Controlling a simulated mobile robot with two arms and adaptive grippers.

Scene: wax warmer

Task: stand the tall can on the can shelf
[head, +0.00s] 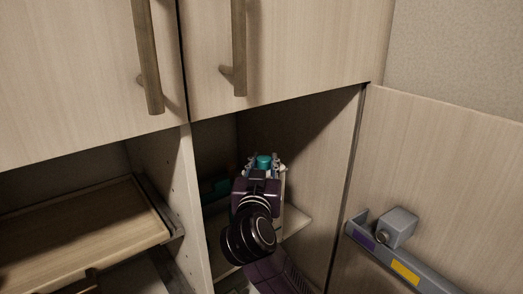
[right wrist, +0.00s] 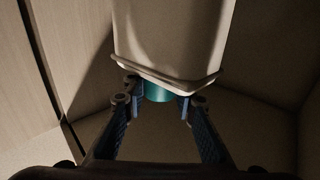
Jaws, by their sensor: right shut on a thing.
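My right gripper (head: 264,164) reaches into the open cabinet bay and is shut on a teal, rounded thing (head: 264,160), apparently the can. In the right wrist view the teal piece (right wrist: 158,92) sits between the two fingertips (right wrist: 160,100). A large cream box-like body with a rim (right wrist: 172,40) covers part of it there, so its full height and lower end are hidden. A pale shelf board (head: 296,218) lies below my gripper in the bay; I cannot tell whether the held thing touches any surface. My left gripper is not in view.
The bay's left wall (head: 170,190) and right wall (head: 325,170) are close. Upper doors with handles (head: 238,50) hang above. An open door with a grey rail (head: 405,268) is at right.

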